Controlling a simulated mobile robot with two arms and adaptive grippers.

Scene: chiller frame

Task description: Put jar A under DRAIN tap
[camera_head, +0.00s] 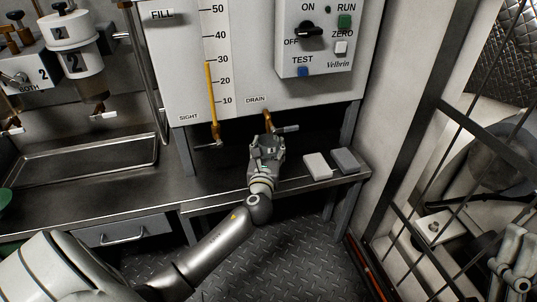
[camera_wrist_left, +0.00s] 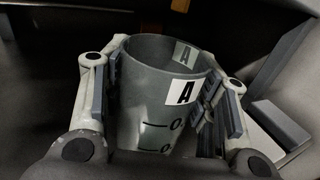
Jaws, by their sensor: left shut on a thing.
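Jar A (camera_wrist_left: 155,97) is a grey, open-topped jar with white labels marked A and dark level marks. In the left wrist view it stands between the two fingers of my left gripper (camera_wrist_left: 165,100), which is shut on it. In the head view my left gripper (camera_head: 266,150) is over the shelf, just below the brass DRAIN tap (camera_head: 267,119); the jar is mostly hidden by the gripper there. The DRAIN label (camera_head: 256,100) is on the white panel above. I cannot tell whether the jar touches the shelf.
A light block (camera_head: 316,165) and a grey block (camera_head: 345,160) lie on the shelf right of my gripper. The SIGHT tap (camera_head: 215,134) hangs to the left. A sink tray (camera_head: 90,165) is further left. A barred frame stands at the right.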

